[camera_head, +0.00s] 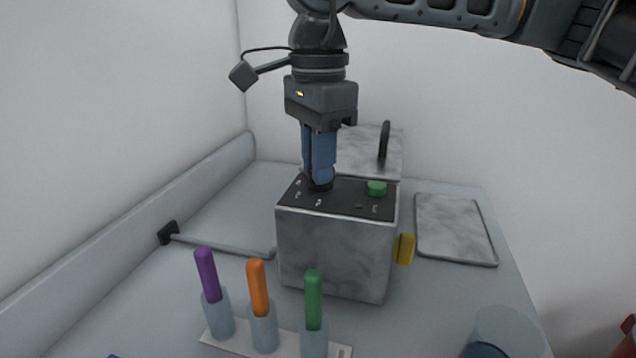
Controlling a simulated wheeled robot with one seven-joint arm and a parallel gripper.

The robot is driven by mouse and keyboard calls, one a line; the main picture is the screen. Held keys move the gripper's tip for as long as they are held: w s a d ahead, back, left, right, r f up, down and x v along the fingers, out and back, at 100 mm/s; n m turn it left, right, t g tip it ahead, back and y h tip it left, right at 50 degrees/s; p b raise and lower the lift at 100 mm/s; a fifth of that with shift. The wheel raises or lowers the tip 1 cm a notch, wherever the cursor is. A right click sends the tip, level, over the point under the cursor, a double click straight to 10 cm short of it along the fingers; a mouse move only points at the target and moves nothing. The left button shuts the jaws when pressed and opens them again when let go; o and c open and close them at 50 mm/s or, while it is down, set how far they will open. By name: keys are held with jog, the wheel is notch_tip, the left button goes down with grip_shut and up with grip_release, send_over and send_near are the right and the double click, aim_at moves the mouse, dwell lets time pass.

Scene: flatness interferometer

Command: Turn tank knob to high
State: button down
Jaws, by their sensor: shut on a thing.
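The tank (336,252) is a grey marbled box with a dark top panel (345,199). A small black knob (319,186) sits at the left of that panel, with small pale marks around it. A green button (377,187) is at the panel's right. My gripper (319,181) points straight down from above, its blue fingers shut on the knob. The fingers cover most of the knob, so its pointing direction cannot be told.
A rack in front holds purple (207,275), orange (258,287) and green (313,300) handled tools. A yellow piece (405,249) is on the tank's right side. A marbled lid with a black handle (384,140) stands behind. A flat plate (455,230) lies right. A clear beaker (508,333) stands front right.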

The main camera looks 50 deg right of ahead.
jog(key=n+b, duration=0.4)
jog(key=n, duration=0.1)
jog(key=shift+f+n, duration=0.15)
jog(key=shift+n, duration=0.15)
jog(key=n+b, duration=0.2)
jog(key=n, duration=0.2)
jog(key=shift+s+n, duration=0.15)
jog(key=shift+n, duration=0.25)
jog(key=c, duration=1.1)
grip_release()
jog(key=shift+c, duration=0.2)
jog(key=shift+r+p, duration=0.45)
jog(key=shift+r, duration=3.6)
jog(key=shift+s, duration=0.15)
